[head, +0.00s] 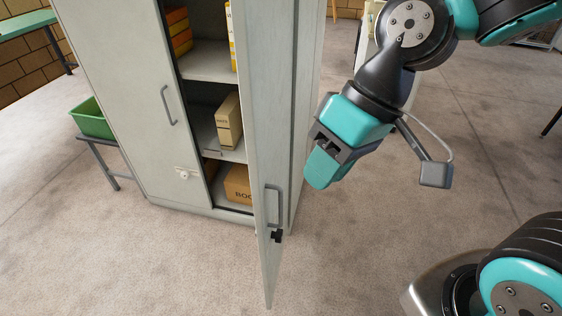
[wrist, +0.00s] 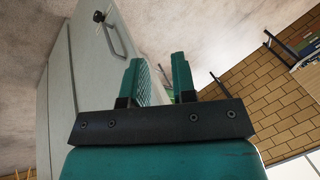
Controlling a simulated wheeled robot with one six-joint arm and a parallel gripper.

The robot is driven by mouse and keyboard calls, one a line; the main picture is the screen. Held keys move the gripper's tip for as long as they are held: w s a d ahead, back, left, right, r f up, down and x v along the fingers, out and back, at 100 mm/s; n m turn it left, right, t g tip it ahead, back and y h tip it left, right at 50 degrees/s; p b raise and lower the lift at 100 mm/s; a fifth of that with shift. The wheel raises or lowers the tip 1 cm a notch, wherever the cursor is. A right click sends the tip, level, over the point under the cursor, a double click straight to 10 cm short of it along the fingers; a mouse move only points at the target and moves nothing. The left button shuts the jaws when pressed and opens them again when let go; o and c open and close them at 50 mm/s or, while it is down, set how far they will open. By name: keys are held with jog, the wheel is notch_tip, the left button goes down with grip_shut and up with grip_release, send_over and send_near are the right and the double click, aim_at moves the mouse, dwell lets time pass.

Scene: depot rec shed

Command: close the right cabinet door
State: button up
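The grey cabinet's right door (head: 275,120) stands swung well open toward me, with its outer face turned to the right. Its bar handle (head: 273,205) and a black lock or key (head: 277,236) sit near the free edge. In the wrist view the door (wrist: 75,85) fills the left side, with its handle (wrist: 114,40) above the fingers. My gripper (head: 325,168) is to the right of the door, on its outer side, seemingly apart from it. In the wrist view my gripper (wrist: 160,78) has its two fingers apart with nothing between them.
The left cabinet door (head: 130,90) is shut. Shelves inside hold a tan box file (head: 228,120), a cardboard box (head: 238,184) and orange items (head: 179,32). A green bin (head: 91,119) stands on a low table at the left. The carpet in front is clear.

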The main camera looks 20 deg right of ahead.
jog(key=w+d+f+m, duration=0.1)
jog(key=w+f, duration=0.2)
jog(key=w+d+f+m+t+y, duration=0.1)
jog(key=w+f+m, duration=0.1)
jog(key=w+f, duration=0.1)
jog(key=w+d+f+m+y+b, duration=0.1)
jog(key=w+f+m, duration=0.1)
jog(key=w+f, duration=0.1)
jog(key=shift+w+d, duration=0.3)
jog(key=shift+w, duration=0.25)
grip_shut()
jog(key=w+d+f+m+t+y, duration=0.1)
jog(key=w+d+f+m+t, duration=0.2)
jog(key=w+d+f+m, duration=0.45)
jog(key=w+a+f+n+p, duration=0.1)
jog(key=w+a+f, duration=0.2)
jog(key=a+f, duration=0.4)
jog(key=shift+a+f, duration=0.4)
jog(key=shift+a, duration=1.9)
jog(key=shift+a, duration=0.1)
